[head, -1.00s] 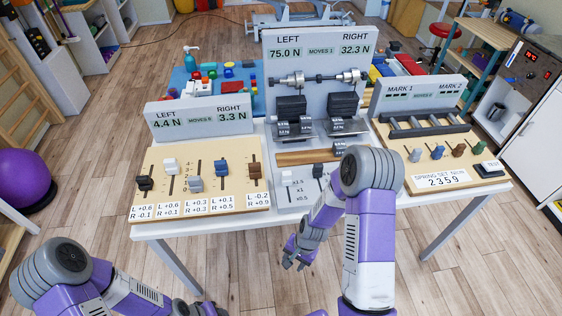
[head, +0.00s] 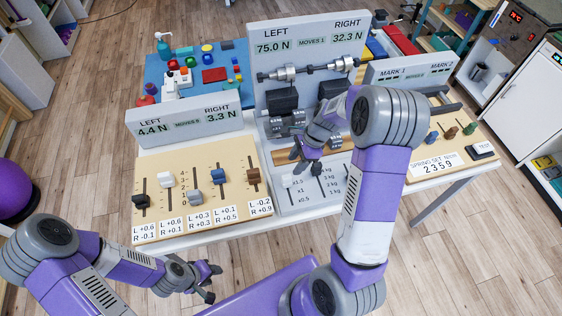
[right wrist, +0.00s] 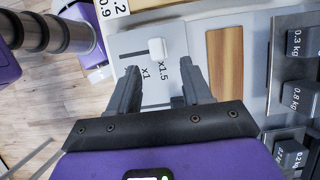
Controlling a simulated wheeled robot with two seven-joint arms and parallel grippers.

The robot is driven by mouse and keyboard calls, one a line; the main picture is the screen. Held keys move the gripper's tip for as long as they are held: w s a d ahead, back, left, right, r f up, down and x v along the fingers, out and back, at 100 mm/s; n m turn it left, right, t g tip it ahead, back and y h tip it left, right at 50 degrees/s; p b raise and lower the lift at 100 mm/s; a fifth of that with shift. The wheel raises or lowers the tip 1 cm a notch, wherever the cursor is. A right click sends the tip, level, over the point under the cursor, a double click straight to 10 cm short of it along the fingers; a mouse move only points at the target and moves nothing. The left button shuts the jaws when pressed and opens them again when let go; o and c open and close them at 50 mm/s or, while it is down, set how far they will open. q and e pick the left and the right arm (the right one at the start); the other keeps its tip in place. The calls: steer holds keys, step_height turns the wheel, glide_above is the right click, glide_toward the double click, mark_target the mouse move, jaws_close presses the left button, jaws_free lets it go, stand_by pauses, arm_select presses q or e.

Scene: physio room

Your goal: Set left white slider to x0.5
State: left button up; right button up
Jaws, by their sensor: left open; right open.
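The left white slider knob (right wrist: 157,47) shows in the right wrist view at the x1.5 end of its slot, beside the x1.5 label; the x1 mark is further left. My right gripper (head: 312,163) is over this panel, open and empty. In the right wrist view its fingers (right wrist: 160,78) are spread, with the knob just beyond their tips. My left gripper (head: 212,283) is open and empty, off the table's front edge.
Left of the centre panel is a wooden board (head: 195,160) with several sliders, one of them white (head: 166,180). Weight blocks (head: 283,100) stand behind the slider area.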

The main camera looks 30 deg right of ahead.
mark_target(288, 176)
steer(key=x, duration=0.2)
steer(key=b+x, duration=0.1)
steer(key=x, duration=0.4)
steer(key=shift+s+a+f, duration=0.1)
steer(key=shift+s+a, duration=0.05)
steer(key=shift+s, duration=0.15)
jaws_close()
